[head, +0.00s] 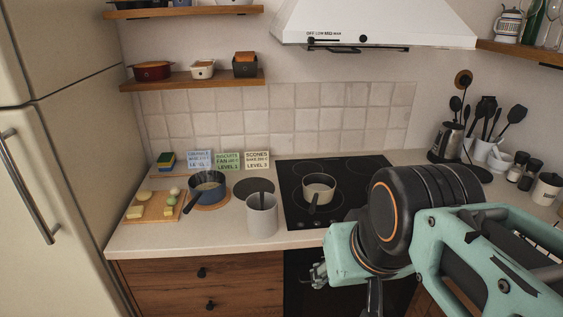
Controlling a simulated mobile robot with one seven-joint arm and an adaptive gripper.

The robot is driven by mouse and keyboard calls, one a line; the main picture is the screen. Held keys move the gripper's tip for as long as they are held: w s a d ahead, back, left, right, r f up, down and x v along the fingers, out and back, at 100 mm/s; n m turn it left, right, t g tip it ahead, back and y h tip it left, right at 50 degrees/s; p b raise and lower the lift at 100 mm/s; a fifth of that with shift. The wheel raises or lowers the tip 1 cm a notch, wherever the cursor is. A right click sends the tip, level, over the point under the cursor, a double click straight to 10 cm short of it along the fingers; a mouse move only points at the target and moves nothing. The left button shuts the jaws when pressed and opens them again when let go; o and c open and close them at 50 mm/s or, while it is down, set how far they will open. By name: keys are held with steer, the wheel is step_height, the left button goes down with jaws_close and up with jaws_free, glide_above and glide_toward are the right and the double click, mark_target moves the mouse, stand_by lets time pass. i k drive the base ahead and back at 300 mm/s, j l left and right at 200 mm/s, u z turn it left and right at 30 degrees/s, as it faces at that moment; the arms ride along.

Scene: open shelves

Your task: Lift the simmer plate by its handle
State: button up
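A flat dark round disc (240,187), which looks like the simmer plate, lies on the counter left of the hob. A pale grey cylindrical crock (262,218) stands in front of it and hides part of it. A dark strip shows at the crock's mouth; I cannot tell whether it is the plate's handle or something inside the crock. My gripper (374,297) is low in the picture, in front of the hob and right of the plate, apart from it. My wrist hides most of it, so its fingers cannot be judged.
A small pot (318,190) stands on the black hob (291,205). A blue saucepan (207,190) stands left of the disc, near a wooden board (155,207) with food. Cards (228,161) stand behind. Utensils and jars crowd the right. The counter's front edge is mostly bare.

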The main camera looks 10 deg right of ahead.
mark_target(244, 188)
steer(key=i+l, duration=0.1)
steer(key=i, duration=0.6)
steer(key=i+z, duration=0.15)
steer(key=z, duration=0.15)
steer(key=i+z, duration=0.1)
steer(key=z, duration=0.2)
steer(key=i+u, duration=0.5)
steer(key=k, duration=0.1)
